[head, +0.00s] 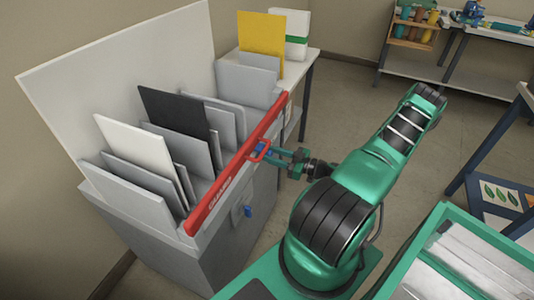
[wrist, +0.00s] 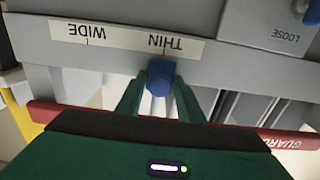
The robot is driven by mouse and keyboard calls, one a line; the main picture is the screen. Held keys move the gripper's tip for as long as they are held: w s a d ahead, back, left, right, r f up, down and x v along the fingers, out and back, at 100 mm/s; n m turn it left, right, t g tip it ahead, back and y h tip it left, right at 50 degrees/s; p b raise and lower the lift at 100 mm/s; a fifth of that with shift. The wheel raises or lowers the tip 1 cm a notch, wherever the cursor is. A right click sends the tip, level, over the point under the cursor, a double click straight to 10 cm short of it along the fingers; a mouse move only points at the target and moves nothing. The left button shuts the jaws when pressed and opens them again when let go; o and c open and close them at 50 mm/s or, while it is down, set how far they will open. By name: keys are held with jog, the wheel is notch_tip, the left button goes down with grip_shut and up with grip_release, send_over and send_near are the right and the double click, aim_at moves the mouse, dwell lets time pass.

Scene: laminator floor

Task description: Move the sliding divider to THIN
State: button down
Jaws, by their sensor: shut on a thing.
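The sliding divider's blue knob (wrist: 161,74) is between the two green fingers of my gripper (wrist: 160,88) in the wrist view, and the gripper is shut on it. The label strip (wrist: 120,38) appears upside down, with WIDE at left and THIN at right. The knob sits right at the THIN tick, roughly in line with it. In the head view my gripper (head: 272,156) reaches the front of the grey cabinet (head: 150,235) near the red guard bar (head: 235,170). The divider's plate cannot be clearly told from the other upright panels.
The red guard also crosses the wrist view (wrist: 292,140), close to my gripper. Another blue knob (head: 248,211) is lower on the cabinet front; a LOOSE label (wrist: 285,38) shows at upper right in the wrist view. A green-rimmed tray (head: 455,215) stands at right. Floor behind is clear.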

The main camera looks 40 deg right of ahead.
jog(key=c, duration=1.5)
grip_release()
jog(key=shift+a, duration=0.3)
jog(key=shift+d, duration=0.1)
jog(key=shift+s+d, duration=0.1)
jog(key=shift+s, duration=0.1)
jog(key=v, duration=1)
jog(key=shift+s, duration=0.1)
